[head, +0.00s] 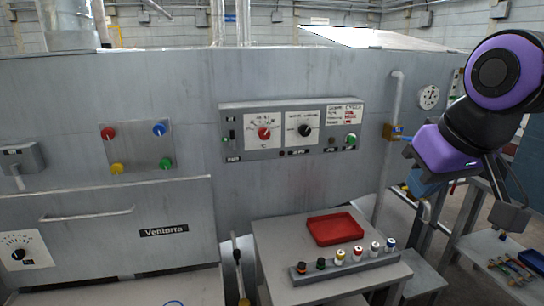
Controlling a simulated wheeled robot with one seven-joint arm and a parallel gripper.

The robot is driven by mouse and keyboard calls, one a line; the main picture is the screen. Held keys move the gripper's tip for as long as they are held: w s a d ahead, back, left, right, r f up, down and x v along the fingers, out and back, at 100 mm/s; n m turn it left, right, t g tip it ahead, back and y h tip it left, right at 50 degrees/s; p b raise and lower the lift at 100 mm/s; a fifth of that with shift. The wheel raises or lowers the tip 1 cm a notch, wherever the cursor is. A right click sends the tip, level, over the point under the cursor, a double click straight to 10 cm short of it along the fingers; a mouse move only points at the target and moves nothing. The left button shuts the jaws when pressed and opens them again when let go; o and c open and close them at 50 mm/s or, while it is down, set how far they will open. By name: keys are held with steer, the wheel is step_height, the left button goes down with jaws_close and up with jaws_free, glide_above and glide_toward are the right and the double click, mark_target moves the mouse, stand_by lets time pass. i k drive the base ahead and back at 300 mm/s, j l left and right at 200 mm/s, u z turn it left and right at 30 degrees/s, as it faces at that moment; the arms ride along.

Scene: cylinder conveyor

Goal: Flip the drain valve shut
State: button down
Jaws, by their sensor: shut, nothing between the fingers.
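A small brass valve (393,132) sits on the vertical grey pipe (394,95) at the right of the machine front. A short blue part shows at its right side, close to my purple wrist; whether they touch I cannot tell. A separate upright lever (236,262) with a yellow part at its foot stands left of the small table. No label shows which is the drain valve. My gripper (508,214) hangs at the right, below and right of the brass valve, apart from it. It is shut and empty.
A small grey table (284,238) holds a red tray (336,230) and a rack (345,265) of several coloured-cap bottles. The control panel (291,130) and a round gauge (429,97) are on the machine. A side bench (490,247) with tools stands at the lower right.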

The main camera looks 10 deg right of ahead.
mark_target(454, 186)
steer(key=l+u, duration=0.4)
steer(key=l, duration=2.4)
steer(key=i+l, duration=0.1)
steer(key=l, duration=0.45)
steer(key=i+l, duration=0.1)
steer(key=l, duration=0.4)
steer(key=i+u, duration=0.05)
